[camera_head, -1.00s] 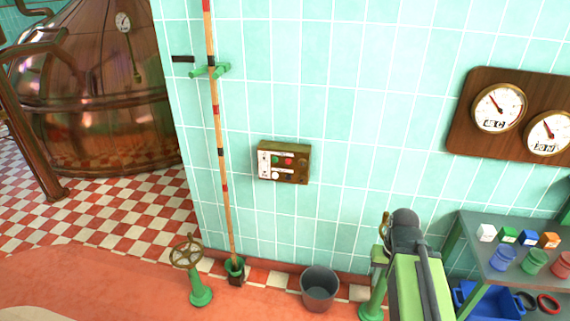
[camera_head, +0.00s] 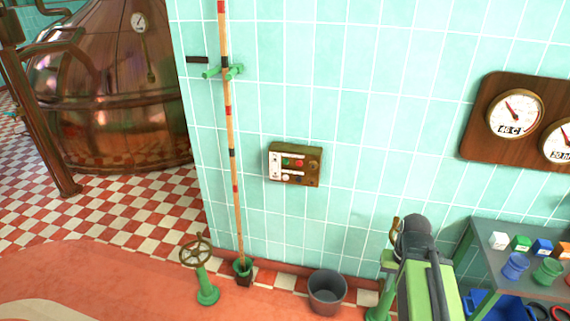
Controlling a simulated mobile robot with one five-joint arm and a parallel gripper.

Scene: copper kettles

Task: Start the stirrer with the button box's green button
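The button box (camera_head: 312,171) is a small brown box fixed to the turquoise tiled wall, near the middle of the head view. On its front, the green button (camera_head: 286,161) is at the upper left, with a red button to its right. A white button and a dark one sit below. My green and grey arm rises at the lower right, well below and to the right of the box. My gripper's fingertips cannot be made out, so whether it is open or shut does not show. The stirrer itself cannot be picked out.
A striped pole (camera_head: 231,130) stands against the wall left of the box. A green valve stand (camera_head: 206,286) and a grey bucket (camera_head: 327,292) are on the floor below. A shelf (camera_head: 490,262) with coloured blocks and cups is at the right. A copper kettle (camera_head: 110,100) stands at the left.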

